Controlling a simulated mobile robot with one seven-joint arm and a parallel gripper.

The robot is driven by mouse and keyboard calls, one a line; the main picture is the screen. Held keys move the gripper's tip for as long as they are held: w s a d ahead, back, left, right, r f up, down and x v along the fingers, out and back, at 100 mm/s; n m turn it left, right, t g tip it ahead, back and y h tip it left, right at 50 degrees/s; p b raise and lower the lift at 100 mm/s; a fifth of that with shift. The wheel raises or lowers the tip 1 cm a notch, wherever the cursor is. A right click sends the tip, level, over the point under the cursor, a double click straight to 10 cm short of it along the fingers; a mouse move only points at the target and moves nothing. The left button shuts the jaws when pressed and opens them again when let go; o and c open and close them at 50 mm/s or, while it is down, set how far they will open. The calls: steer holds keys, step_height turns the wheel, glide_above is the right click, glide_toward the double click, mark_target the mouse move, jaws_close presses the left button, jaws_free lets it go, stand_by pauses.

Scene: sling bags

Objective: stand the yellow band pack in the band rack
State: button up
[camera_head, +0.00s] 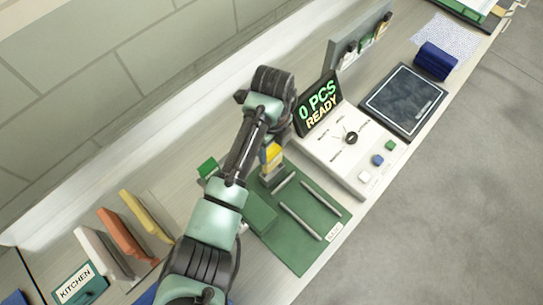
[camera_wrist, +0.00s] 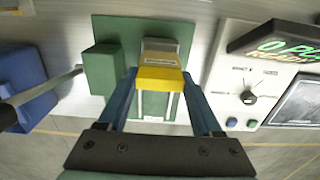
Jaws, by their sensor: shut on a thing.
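The yellow band pack (camera_head: 271,152) is a small yellow block with a pale label on its front edge. In the wrist view the yellow pack (camera_wrist: 160,78) sits between the two blue fingers of my gripper (camera_wrist: 160,84), which is shut on it. A grey block (camera_wrist: 161,46) shows just beyond the pack; I cannot tell whether they touch. The pack is over the far end of a green board (camera_head: 291,245) with several pale rods on it. No part is clearly marked as the band rack. My arm hides part of the board's left side.
A green block (camera_head: 260,213) stands on the board's left. A white control panel (camera_head: 346,145) with a "0 PCS READY" display (camera_head: 318,104) is close on the right. Upright coloured boards (camera_head: 127,235) stand at left. A dark scale-like plate (camera_head: 403,101) lies farther right.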

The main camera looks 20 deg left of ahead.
steer(key=shift+r, duration=0.1)
step_height(320, 180, up, 4)
steer(key=p, duration=0.4)
stand_by(0.4)
steer(key=shift+d, duration=0.1)
